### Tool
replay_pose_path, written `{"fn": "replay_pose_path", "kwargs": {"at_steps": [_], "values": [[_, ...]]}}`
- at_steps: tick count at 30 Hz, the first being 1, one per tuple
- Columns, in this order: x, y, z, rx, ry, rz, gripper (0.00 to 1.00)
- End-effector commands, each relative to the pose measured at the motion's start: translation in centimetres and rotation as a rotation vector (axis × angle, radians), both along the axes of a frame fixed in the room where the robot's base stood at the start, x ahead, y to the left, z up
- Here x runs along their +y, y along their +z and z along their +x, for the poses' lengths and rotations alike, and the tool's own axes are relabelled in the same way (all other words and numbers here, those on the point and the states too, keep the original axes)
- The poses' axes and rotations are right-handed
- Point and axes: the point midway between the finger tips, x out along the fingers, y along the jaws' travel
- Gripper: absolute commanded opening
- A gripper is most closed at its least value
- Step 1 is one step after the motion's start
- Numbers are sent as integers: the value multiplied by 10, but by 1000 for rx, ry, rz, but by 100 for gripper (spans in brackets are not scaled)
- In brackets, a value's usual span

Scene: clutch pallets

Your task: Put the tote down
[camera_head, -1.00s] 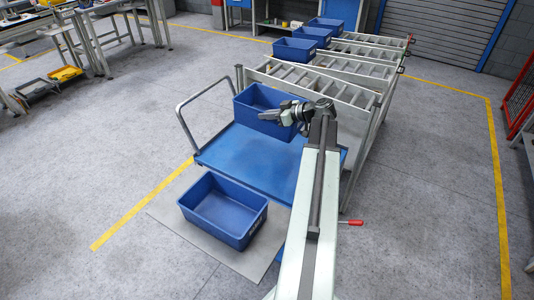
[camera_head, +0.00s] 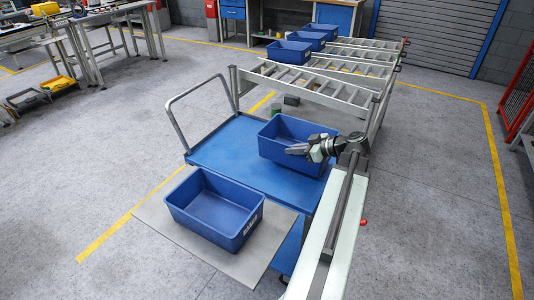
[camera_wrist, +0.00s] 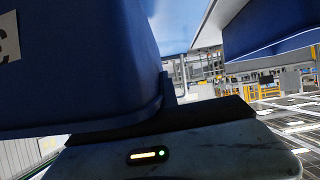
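A blue tote (camera_head: 283,146) is over the right part of the trolley's blue deck (camera_head: 222,155) in the head view, open side up and roughly level. My gripper (camera_head: 300,150) is at its near right side and appears shut on its wall; the fingertips are partly hidden. I cannot tell whether the tote's bottom touches the deck. In the wrist view, a blue tote wall (camera_wrist: 75,60) fills the left, close to the dark gripper body.
Another blue tote (camera_head: 190,217) stands on a grey sheet (camera_head: 155,218) in front of the trolley. A metal roller rack (camera_head: 310,88) stands behind, with several blue totes (camera_head: 290,52) farther back. The left of the deck is bare.

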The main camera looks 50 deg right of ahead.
Motion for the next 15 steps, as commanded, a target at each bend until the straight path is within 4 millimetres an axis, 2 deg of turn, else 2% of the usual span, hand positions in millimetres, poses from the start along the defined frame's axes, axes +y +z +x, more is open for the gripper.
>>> {"fn": "replay_pose_path", "kwargs": {"at_steps": [1,3,6,9,12,15], "values": [[3,-3,18,-1,6,-1,0],[7,-5,39,-1,5,-1,0],[12,-8,68,-1,4,-1,0],[16,-9,88,-1,3,-1,0],[18,-10,99,-1,1,0,0],[19,-9,101,-1,-1,0,0]]}}
